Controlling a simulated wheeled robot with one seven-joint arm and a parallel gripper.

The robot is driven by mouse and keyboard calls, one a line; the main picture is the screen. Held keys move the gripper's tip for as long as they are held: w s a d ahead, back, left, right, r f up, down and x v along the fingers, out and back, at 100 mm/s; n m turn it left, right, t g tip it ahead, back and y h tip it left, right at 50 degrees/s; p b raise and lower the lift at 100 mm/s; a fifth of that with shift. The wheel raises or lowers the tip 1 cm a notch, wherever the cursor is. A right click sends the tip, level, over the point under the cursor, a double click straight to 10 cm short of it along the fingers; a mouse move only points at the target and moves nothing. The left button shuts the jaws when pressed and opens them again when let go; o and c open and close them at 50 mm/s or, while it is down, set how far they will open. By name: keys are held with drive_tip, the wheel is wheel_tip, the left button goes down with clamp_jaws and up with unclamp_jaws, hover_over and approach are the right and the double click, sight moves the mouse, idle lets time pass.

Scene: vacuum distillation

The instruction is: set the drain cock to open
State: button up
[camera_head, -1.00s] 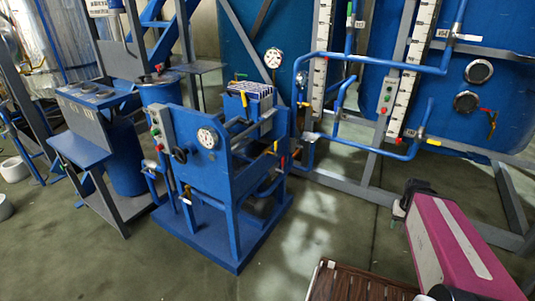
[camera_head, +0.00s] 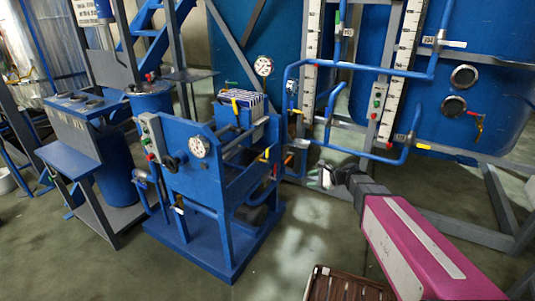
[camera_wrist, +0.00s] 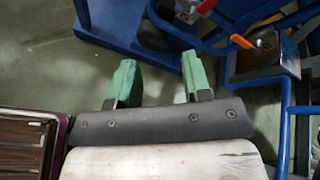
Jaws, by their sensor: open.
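My gripper (camera_head: 322,178) is open and empty, right of the blue filter stand (camera_head: 200,232) and clear of it. Its two green fingers show apart in the wrist view (camera_wrist: 156,72). In the wrist view, an orange-handled cock (camera_wrist: 241,41) sits on the stand's piping right of the fingers, and a red handle (camera_wrist: 206,6) shows at the top edge. In the head view, the stand has a yellow-handled cock (camera_head: 265,156) on its right side and a small white-handled cock (camera_head: 178,209) low at the front. I cannot tell which is the drain cock, or its setting.
A brown slatted tray (camera_head: 345,285) is at the bottom, also at the wrist view's left edge (camera_wrist: 22,140). Blue pipes and a grey frame (camera_head: 470,232) with a large blue tank (camera_head: 460,110) stand behind. Green floor right of the stand is free.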

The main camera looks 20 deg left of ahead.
sight(267, 156)
drive_tip(key=w+a+r+m+y, duration=0.1)
drive_tip(key=w+a+m, duration=0.1)
drive_tip(key=a, duration=0.5)
drive_tip(key=w+a+r+m+t+y, duration=0.1)
drive_tip(key=w+a+r+m+y, duration=0.1)
drive_tip(key=a, duration=0.6)
drive_tip(key=w+a+r+m+y, duration=0.2)
drive_tip(key=a+m, duration=0.1)
drive_tip(key=a, duration=0.5)
drive_tip(key=shift+a+r+m+t, duration=0.15)
drive_tip(key=shift+m+t, duration=0.25)
drive_tip(key=shift+c, duration=0.3)
clamp_jaws()
